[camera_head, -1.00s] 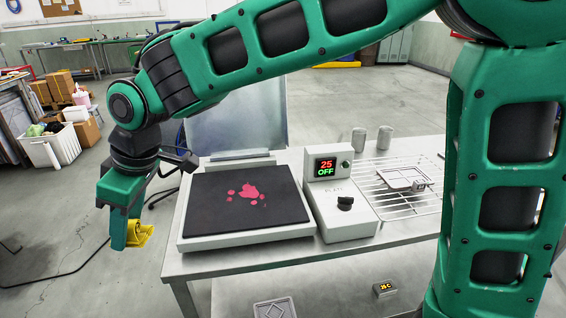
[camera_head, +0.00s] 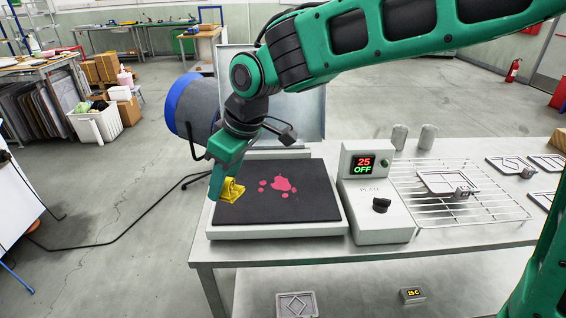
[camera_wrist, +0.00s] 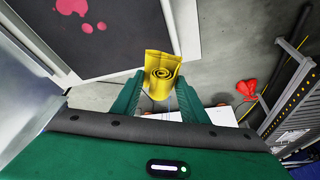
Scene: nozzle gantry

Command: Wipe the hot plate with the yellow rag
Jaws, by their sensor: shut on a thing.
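The hot plate (camera_head: 322,222) has a black top in a light frame, with a pink-red stain (camera_head: 283,184) of one large blot and several small spots near its middle. A control box (camera_head: 385,222) beside it reads 25 and OFF. My gripper (camera_head: 222,192) is at the plate's left edge, shut on the yellow rag (camera_head: 232,190). I cannot tell whether the rag touches the plate.
A wire rack (camera_head: 470,205) with a metal frame piece stands right of the control box. Two grey cylinders (camera_head: 399,137) stand behind it. An upright metal panel (camera_head: 310,120) and a blue-ended drum (camera_head: 190,105) are behind the plate.

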